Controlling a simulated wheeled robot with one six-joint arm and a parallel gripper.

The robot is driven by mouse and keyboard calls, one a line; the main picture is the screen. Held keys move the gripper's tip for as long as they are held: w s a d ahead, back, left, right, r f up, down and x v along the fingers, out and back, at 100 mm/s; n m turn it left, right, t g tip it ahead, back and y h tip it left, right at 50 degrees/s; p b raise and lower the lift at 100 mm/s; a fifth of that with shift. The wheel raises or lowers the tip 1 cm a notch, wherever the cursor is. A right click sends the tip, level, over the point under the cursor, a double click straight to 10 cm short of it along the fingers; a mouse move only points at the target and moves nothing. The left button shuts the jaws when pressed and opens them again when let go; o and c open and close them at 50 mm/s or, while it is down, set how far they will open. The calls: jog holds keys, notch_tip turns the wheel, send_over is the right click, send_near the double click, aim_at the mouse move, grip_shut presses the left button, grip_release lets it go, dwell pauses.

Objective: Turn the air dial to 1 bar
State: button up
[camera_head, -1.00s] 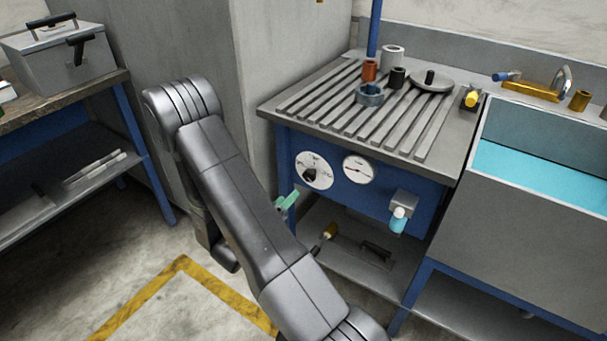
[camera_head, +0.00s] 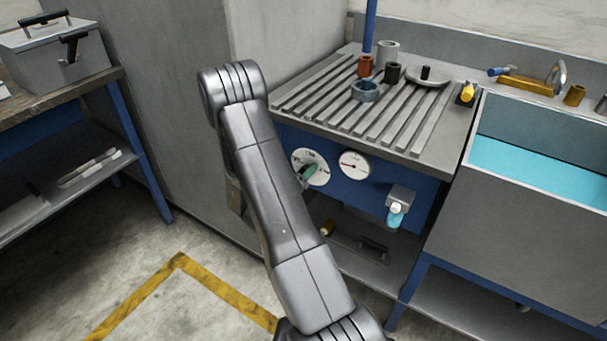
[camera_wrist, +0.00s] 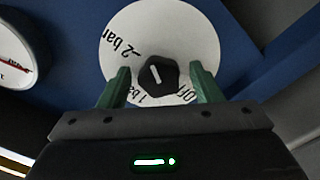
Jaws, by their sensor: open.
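The air dial is a white disc (camera_wrist: 175,35) with a black faceted knob (camera_wrist: 158,75) at its middle; the disc also shows on the blue bench front in the head view (camera_head: 312,159). In the wrist view "2 bar" is at the upper left of the disc, "1 bar" below the knob and "Off" at the lower right. A white line marks the knob's face; I cannot tell which end points. My gripper (camera_wrist: 160,70) is open, its green fingers on either side of the knob with a gap on each side. In the head view my arm partly hides the dial.
A round gauge with a red needle (camera_head: 354,164) is beside the dial, and a valve with a light-blue handle (camera_head: 396,210) is farther right. Loose parts stand on the slatted bench top (camera_head: 400,120) above. A basin of blue water (camera_head: 540,175) is at the right.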

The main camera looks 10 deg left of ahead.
jog(key=c, duration=1)
jog(key=shift+f+m+b, duration=0.1)
jog(key=shift+m+b, duration=0.3)
jog(key=shift+b, duration=0.15)
jog(key=shift+m+b, duration=7.5)
jog(key=shift+b, duration=0.35)
jog(key=o, duration=1)
